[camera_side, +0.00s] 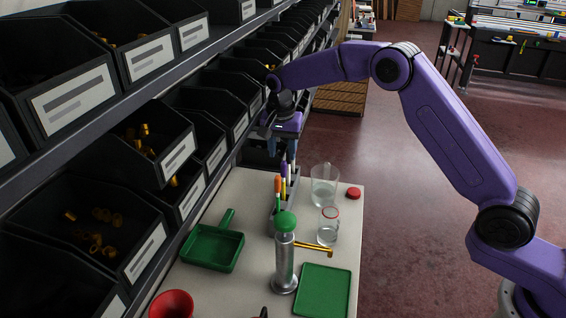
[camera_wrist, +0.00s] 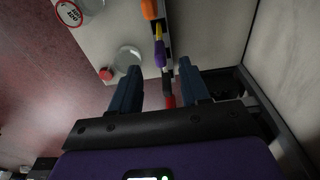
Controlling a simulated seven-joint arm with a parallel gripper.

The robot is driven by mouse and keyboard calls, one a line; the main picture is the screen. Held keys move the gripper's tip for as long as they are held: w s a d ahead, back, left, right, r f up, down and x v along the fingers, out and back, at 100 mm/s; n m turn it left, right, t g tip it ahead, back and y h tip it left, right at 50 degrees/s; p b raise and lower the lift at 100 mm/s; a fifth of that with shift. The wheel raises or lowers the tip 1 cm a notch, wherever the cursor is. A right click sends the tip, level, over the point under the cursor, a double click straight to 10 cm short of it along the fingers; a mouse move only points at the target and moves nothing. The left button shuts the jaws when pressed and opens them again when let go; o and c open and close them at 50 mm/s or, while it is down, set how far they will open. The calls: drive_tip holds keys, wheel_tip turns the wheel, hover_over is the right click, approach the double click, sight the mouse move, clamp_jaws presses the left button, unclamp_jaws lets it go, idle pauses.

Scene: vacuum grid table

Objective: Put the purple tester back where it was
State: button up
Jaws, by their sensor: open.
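My gripper (camera_side: 281,150) is over the far end of the table, its fingers pointing down and open. In the wrist view my gripper (camera_wrist: 158,75) shows its two blue fingers apart with a gap between them. The purple tester (camera_wrist: 160,52) stands in a narrow rack just beyond the fingertips, and a yellow part shows beside it. In the side view the purple tester (camera_side: 284,170) is among several upright coloured testers in the grey rack (camera_side: 273,209).
A glass beaker (camera_side: 324,186), a jar (camera_side: 328,227) and a red cap (camera_side: 353,193) stand right of the rack. A green-topped cylinder (camera_side: 285,255), a green scoop (camera_side: 214,246) and a green tray (camera_side: 322,291) are nearer. Shelves of black bins (camera_side: 205,140) line the left.

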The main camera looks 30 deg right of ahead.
drive_tip(key=shift+s+a+r, duration=0.1)
drive_tip(key=shift+r, duration=0.85)
